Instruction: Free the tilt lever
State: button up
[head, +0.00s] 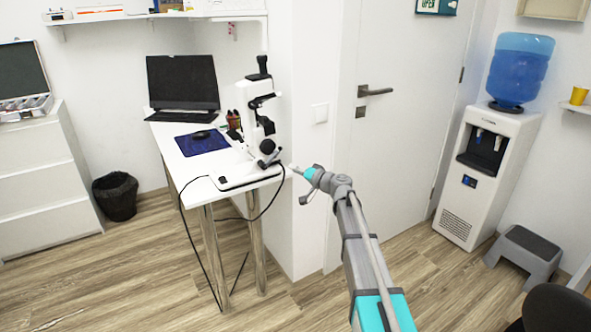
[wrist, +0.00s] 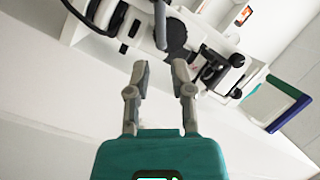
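A white and black eye-examination instrument (head: 256,120) stands on the right side of the white desk (head: 205,190). In the wrist view its parts (wrist: 208,65) appear upside down or strongly turned. A grey rod-like lever (wrist: 160,22) comes down from the top edge and ends just beyond my fingertips; I cannot tell for certain that it is the tilt lever. My gripper (wrist: 160,72) is open, with nothing between its fingers. In the head view my gripper (head: 296,169) is at the desk's front right corner, close to the instrument's base.
A monitor (head: 183,82), a blue mat (head: 202,143) with a mouse and a pen holder (head: 234,121) share the desk. Black cables (head: 190,235) hang from its front. A wall corner (head: 307,120) is close right of the desk. A water dispenser (head: 484,170) and grey step stool (head: 525,255) stand right.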

jog(key=s+f+g, duration=0.1)
jog(key=s, duration=0.2)
jog(key=s+a+f+n+g, duration=0.1)
jog(key=s+f, duration=0.1)
jog(key=s, duration=0.1)
jog(key=s+f+n+g+h, duration=0.1)
jog(key=s+f, duration=0.1)
jog(key=s, duration=0.1)
jog(key=shift+s+a+f+g, duration=0.1)
jog(key=shift+a+f+g, duration=0.15)
jog(key=shift+g, duration=0.15)
grip_shut()
jog(key=s+d+f+g+h, duration=0.2)
jog(key=s+d+f+h, duration=0.2)
jog(key=s, duration=0.6)
jog(key=s+d+f+g+h, duration=0.3)
jog(key=s+d+f+h, duration=0.1)
jog(key=s, duration=0.6)
jog(key=s+d+f+m+g+h, duration=0.1)
jog(key=s+d+f+g+h, duration=0.2)
jog(key=s, duration=0.7)
jog(key=shift+d+f+h, duration=0.5)
jog(key=shift+d+f, duration=0.45)
jog(key=shift+d, duration=0.25)
jog(key=shift+s, duration=0.1)
